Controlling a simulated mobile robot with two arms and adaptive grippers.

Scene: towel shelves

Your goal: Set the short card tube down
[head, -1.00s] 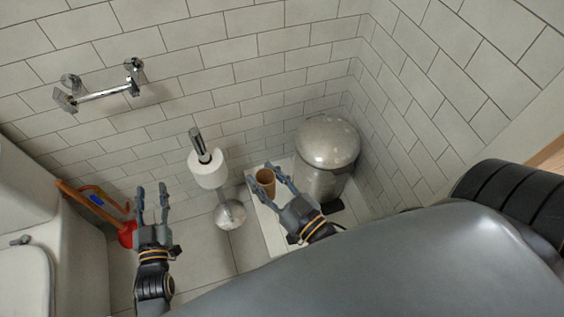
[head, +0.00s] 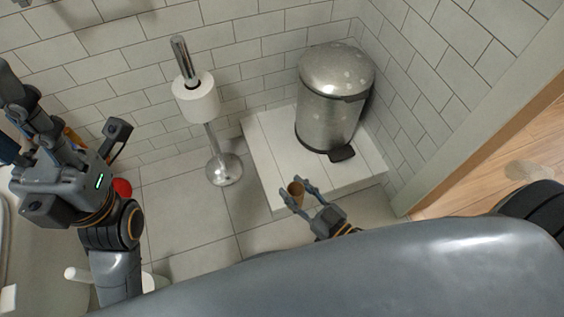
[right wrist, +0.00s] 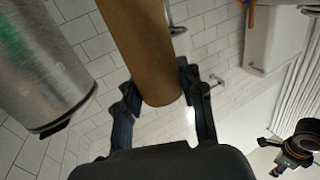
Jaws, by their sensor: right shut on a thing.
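The short card tube (head: 296,189) is brown and hollow, with its open end facing up in the head view. My right gripper (head: 298,191) is shut on it, one finger on each side. In the head view it appears over the front edge of the white tiled ledge (head: 268,165); its height above the surface is unclear. The right wrist view shows the tube (right wrist: 143,50) between the two fingers (right wrist: 162,105). My left gripper (head: 68,125) is large at the left of the head view, fingers spread apart, holding nothing visible.
A metal pedal bin (head: 333,100) stands on the ledge, with bare tiles to its left. A chrome stand (head: 213,145) carrying a white toilet roll (head: 197,98) is left of the ledge. A red plunger part (head: 122,187) shows beside my left gripper. A door frame (head: 480,130) is at right.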

